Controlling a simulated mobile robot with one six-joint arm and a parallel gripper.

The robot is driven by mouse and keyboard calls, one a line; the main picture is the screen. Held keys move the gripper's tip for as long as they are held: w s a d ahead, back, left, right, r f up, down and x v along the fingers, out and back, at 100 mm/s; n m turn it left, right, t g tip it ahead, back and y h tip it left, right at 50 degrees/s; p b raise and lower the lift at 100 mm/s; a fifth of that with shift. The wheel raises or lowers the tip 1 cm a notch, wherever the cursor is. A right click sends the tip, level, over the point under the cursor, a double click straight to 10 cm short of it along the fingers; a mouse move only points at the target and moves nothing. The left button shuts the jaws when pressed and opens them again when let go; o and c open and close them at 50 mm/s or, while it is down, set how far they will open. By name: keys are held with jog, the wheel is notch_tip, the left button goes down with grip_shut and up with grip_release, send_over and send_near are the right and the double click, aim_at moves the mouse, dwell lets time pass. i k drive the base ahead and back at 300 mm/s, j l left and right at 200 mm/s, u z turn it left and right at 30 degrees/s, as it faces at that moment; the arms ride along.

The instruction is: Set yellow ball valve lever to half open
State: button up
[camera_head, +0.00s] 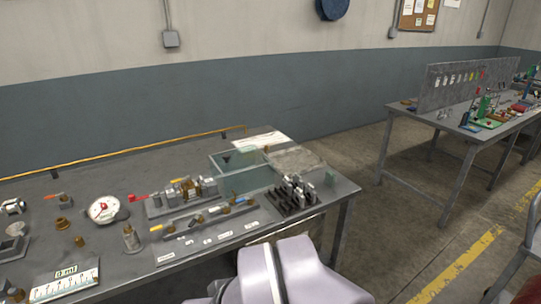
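A workbench (342,187) stands to the left, with a row of small valves on a front rail (185,230). A small yellow lever (156,228) shows at the left end of this row, beside a brownish fitting (169,227). It looks roughly in line with the row, but its exact angle is too small to tell. My gripper is not in view; only a pale part of my arm shows at the bottom.
A clear greenish bin (240,178) and a black rack (292,197) stand to the right. Floor is open between this bench and another table (466,118) at right.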

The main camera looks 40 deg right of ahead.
aim_at(187, 178)
jog(key=i+z, duration=0.1)
jog(key=z, duration=0.2)
jog(key=i, duration=1.15)
